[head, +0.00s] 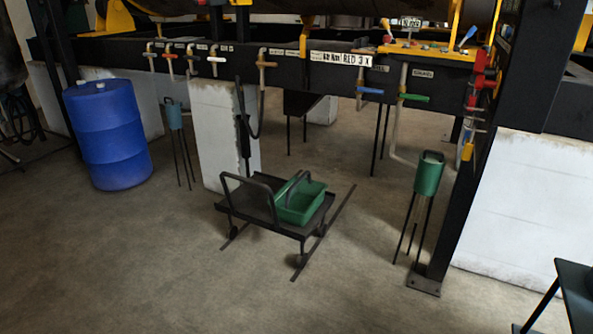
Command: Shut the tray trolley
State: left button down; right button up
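The tray trolley (246,201) is a low black flat cart in the middle of the head view. It stands on thin dark rails (338,210) on the floor. A dark hoop handle rises at its left side. A green open tray (298,206) sits on its right part, with a dark bar arching over it. The tray's inside looks empty. Neither of my grippers shows in the head view.
A white block (222,130) stands behind the trolley, a blue drum (106,138) at left. A green canister on thin legs (428,175) and a black post (462,190) stand at right. A black stand (577,288) is at bottom right. The front floor is clear.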

aim_at(248, 202)
jog(key=i+z, duration=0.45)
jog(key=i, duration=0.6)
jog(key=i+u, duration=0.35)
jog(key=i, duration=0.15)
jog(key=i+l+u, duration=0.2)
jog(key=i+u, duration=0.15)
jog(key=i, duration=0.15)
jog(key=i+l+u, duration=0.7)
jog(key=i, duration=0.2)
jog(key=l, duration=0.05)
